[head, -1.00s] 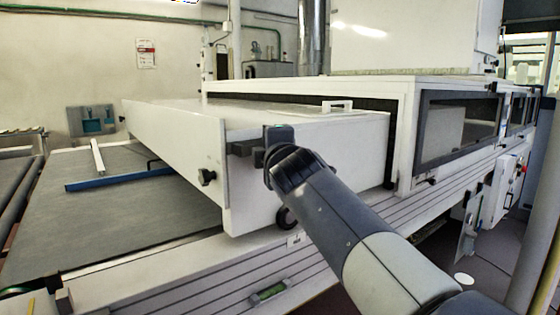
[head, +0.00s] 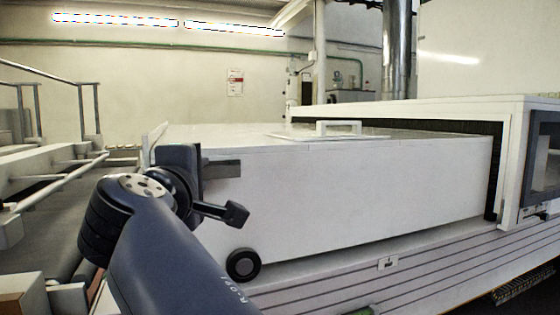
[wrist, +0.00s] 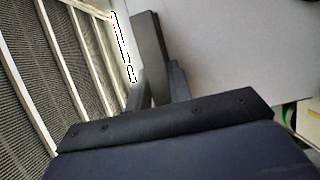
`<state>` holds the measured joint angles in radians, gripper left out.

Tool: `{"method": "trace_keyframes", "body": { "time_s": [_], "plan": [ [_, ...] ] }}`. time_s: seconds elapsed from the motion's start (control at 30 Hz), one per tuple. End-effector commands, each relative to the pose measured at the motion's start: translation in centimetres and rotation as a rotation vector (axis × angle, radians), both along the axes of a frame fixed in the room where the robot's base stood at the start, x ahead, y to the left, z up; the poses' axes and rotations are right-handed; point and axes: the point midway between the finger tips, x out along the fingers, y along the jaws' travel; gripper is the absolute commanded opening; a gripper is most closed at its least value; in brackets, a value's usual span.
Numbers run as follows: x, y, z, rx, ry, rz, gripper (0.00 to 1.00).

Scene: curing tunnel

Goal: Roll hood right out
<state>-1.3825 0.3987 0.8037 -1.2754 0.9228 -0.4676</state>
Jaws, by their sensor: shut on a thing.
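The hood (head: 350,190) is a long white box partly out of the tunnel mouth, its far end hidden inside the tunnel. A small wheel (head: 243,264) shows under its near end, and a pale handle (head: 338,127) stands on its top. A dark bar (head: 222,168) sticks out at the near end. My gripper (head: 195,170) is at that bar, shut on it. In the wrist view my gripper's fingers (wrist: 160,88) close around the dark bar (wrist: 150,45) beside the white panel. The exact finger contact is partly hidden.
The white tunnel housing (head: 515,150) with a dark window stands at the right. A grooved white ledge (head: 400,275) runs below the hood. Rails and bars (head: 60,180) stand at the left.

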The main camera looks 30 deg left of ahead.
Motion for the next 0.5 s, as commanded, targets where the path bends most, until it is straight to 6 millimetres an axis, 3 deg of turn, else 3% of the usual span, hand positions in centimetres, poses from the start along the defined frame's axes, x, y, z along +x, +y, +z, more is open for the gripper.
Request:
{"method": "trace_keyframes", "body": {
  "time_s": [0.03,0.2,0.5],
  "plan": [
    [-1.5,1.3,0.2,-0.006,0.003,0.009,0.0],
    [-4.6,3.7,0.2,-0.006,0.002,0.006,0.0],
    [-7.3,5.8,-0.1,-0.003,0.003,0.002,0.0]
  ]
}}
